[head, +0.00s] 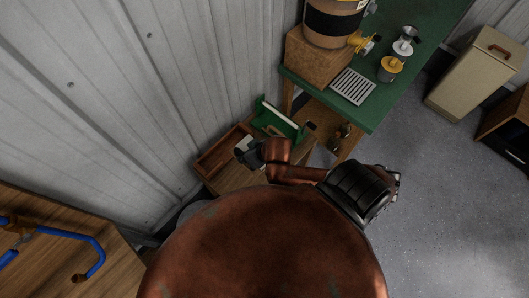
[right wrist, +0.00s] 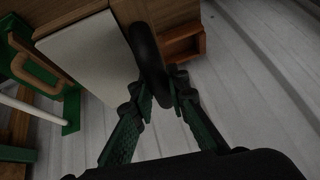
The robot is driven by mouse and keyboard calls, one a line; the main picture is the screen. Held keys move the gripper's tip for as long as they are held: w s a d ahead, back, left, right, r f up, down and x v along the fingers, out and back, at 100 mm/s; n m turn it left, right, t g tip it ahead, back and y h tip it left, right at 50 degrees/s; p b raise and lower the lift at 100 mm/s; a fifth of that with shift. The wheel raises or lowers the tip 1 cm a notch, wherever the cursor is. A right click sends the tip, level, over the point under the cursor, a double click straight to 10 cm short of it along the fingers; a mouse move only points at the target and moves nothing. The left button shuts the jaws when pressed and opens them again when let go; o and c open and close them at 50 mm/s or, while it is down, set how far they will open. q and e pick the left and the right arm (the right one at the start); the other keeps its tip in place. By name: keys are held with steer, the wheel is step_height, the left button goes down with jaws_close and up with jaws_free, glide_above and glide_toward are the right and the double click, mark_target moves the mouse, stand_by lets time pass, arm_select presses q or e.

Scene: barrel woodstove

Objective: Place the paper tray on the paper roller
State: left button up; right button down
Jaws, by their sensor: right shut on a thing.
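My right gripper (head: 248,153) reaches over a low wooden surface beside the wall. In the right wrist view, its fingers (right wrist: 162,88) are closed around a dark, rounded, elongated thing (right wrist: 147,50); I cannot tell exactly what it is. A shallow reddish-wood tray (head: 218,152), perhaps the paper tray, lies just left of the gripper, and its corner shows in the right wrist view (right wrist: 183,42). A green frame with a white strip (head: 280,118), perhaps the paper roller, stands right of the gripper. In the wrist view it has a wooden handle (right wrist: 36,75). My left gripper is not in view.
A green-topped bench (head: 388,108) holds a barrel dispenser (head: 334,22), a metal grate (head: 352,86) and small containers. A pale flat panel (right wrist: 88,58) lies close to the fingers. Corrugated wall (head: 110,90) borders the left.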

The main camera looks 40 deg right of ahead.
steer(key=s+f, duration=0.2)
steer(key=s, duration=0.1)
steer(key=s+f, duration=0.1)
steer(key=s, duration=0.1)
steer(key=shift+s+a+f+b, duration=0.1)
steer(key=shift+s+f+b, duration=0.05)
steer(key=shift+f+b, duration=0.2)
steer(key=shift+s+f, duration=0.1)
steer(key=shift+f, duration=0.1)
steer(key=shift+w+d+f+b, duration=0.4)
steer(key=shift+w+d+b, duration=0.05)
steer(key=shift+d+b, duration=0.15)
steer(key=shift+w+d+f+b, duration=0.35)
steer(key=shift+w+d+b, duration=0.05)
steer(key=shift+d+b, duration=0.2)
steer(key=w+d+f+b, duration=0.1)
steer(key=w+d+f, duration=0.2)
steer(key=d+f, duration=0.1)
steer(key=w+d+f+b, duration=0.1)
steer(key=w+d+f, duration=0.2)
steer(key=d, duration=0.1)
steer(key=shift+w+f, duration=0.35)
steer(key=shift+w, duration=0.05)
step_height(320, 180, down, 4)
steer(key=shift+w+d+r+b, duration=0.1)
steer(key=shift+w+r+b, duration=0.05)
steer(key=shift+b, duration=0.6)
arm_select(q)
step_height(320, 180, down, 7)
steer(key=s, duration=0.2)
